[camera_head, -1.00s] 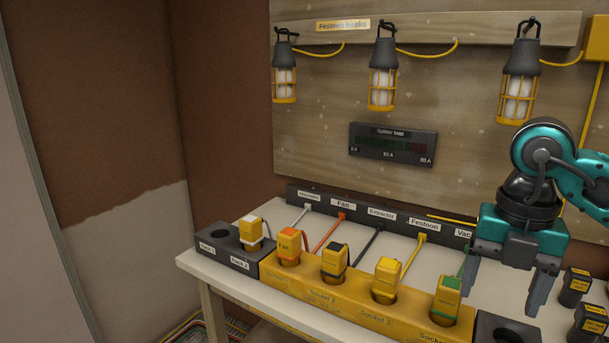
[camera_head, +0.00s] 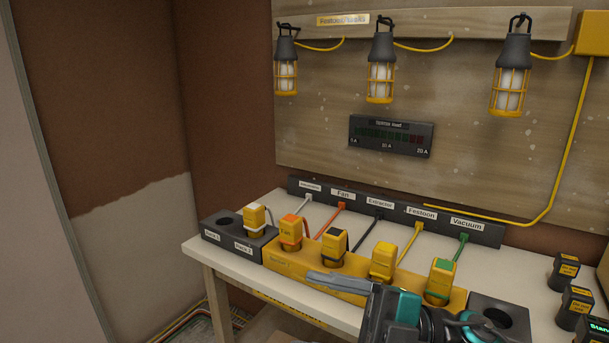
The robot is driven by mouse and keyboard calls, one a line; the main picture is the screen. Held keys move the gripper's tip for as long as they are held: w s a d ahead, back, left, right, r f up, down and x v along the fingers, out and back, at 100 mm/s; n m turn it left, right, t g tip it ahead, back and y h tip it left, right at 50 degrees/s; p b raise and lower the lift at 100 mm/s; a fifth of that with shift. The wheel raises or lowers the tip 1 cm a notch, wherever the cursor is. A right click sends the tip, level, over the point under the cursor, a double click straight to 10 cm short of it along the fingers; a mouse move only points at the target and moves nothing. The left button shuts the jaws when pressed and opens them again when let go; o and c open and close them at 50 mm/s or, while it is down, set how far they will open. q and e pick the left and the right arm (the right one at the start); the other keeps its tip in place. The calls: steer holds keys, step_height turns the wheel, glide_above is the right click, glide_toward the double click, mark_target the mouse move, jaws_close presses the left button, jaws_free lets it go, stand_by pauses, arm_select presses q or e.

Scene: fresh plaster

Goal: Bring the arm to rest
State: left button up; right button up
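My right gripper (camera_head: 338,283) is low in the head view, in front of the yellow socket block (camera_head: 458,301). Its grey fingers point left and are seen side-on, overlapping, so their gap cannot be judged. I see nothing held in it. The teal and black wrist is at the bottom edge. My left gripper is not in view.
Yellow plugs stand in the socket block, among them a green-topped one (camera_head: 442,276). A dark rack (camera_head: 225,240) holds a white-topped plug (camera_head: 254,219). Caged lamps (camera_head: 380,82) hang behind. Dark labelled blocks (camera_head: 565,271) stand at right. The table (camera_head: 525,265) is partly bare.

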steer(key=w+d+f+m+t+h, duration=0.35)
steer(key=f+m+t+h, duration=0.25)
steer(key=m+t, duration=0.35)
steer(key=w+d+f+m+t+h, duration=0.2)
steer(key=d+f+m+t+h, duration=0.3)
steer(key=f+m+t, duration=0.45)
steer(key=s+d+f+m+g+h, duration=0.3)
steer(key=s+f, duration=0.3)
steer(key=f, duration=0.2)
steer(key=s+d+f+m+g+h, duration=0.4)
steer(key=s+f+g+h, duration=0.1)
steer(key=f, duration=0.4)
steer(key=shift+s+f+m+g, duration=0.3)
steer(key=shift+s+m, duration=0.1)
steer(key=shift+s, duration=0.45)
